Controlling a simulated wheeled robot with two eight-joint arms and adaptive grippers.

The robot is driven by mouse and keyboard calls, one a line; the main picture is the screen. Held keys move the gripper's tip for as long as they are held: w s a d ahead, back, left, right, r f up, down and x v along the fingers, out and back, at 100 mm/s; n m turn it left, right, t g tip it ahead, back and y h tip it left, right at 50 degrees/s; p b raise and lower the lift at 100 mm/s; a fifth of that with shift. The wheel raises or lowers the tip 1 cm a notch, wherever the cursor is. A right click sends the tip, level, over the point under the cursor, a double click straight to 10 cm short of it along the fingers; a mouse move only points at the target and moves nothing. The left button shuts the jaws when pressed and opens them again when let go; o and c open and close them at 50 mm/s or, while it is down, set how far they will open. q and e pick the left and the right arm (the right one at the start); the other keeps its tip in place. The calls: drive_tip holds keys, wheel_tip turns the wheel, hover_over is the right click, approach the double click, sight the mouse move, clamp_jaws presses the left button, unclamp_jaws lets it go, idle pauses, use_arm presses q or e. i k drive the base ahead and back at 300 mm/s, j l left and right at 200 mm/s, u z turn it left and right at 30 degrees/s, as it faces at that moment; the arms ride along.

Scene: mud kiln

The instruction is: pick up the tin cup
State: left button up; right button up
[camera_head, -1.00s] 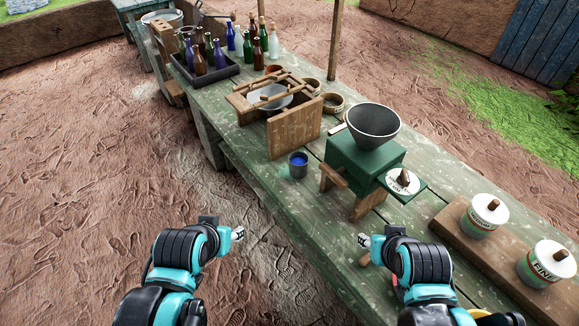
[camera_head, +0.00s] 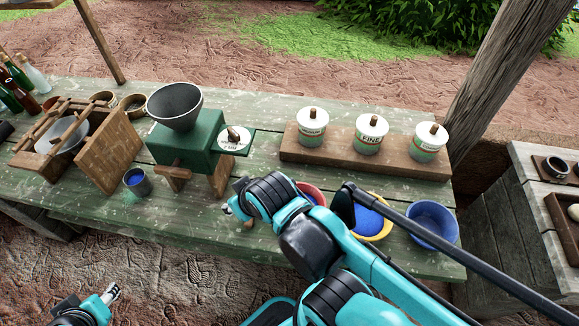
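The tin cup (camera_head: 137,182) is a small grey cup with blue inside. It stands upright near the front edge of the green table (camera_head: 215,235), left of the green grinder. My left gripper (camera_head: 112,291) is low at the bottom left, in front of the table and below the cup, apart from it. My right gripper (camera_head: 236,210) is over the table's front part, to the right of the cup and apart from it. Both grippers are small in view, and their finger openings are not clear. Nothing shows held in either.
The green grinder (camera_head: 185,150) with its dark funnel (camera_head: 175,103) stands right of the cup. A wooden board (camera_head: 110,150) leans close behind the cup, to its left. Labelled jars (camera_head: 371,134) stand on a plank. A yellow-rimmed bowl (camera_head: 372,229) and blue bowl (camera_head: 432,222) are at right.

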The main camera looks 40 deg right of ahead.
sight(136, 179)
drive_tip(key=z, duration=3)
drive_tip(key=u, duration=3)
drive_tip(key=j+z, duration=0.15)
drive_tip(key=z, duration=0.3)
drive_tip(key=j+z, duration=0.15)
drive_tip(key=z, duration=0.3)
drive_tip(key=j+z, duration=0.2)
drive_tip(key=j, duration=0.25)
drive_tip(key=k+j+z, duration=0.2)
drive_tip(key=j, duration=0.25)
drive_tip(key=j+z, duration=0.2)
drive_tip(key=j, duration=0.25)
drive_tip(key=k+j+z, duration=0.2)
drive_tip(key=j, duration=0.2)
drive_tip(key=k+j, duration=0.1)
drive_tip(key=j, duration=0.55)
drive_tip(key=k+j, duration=0.15)
drive_tip(key=j, duration=0.2)
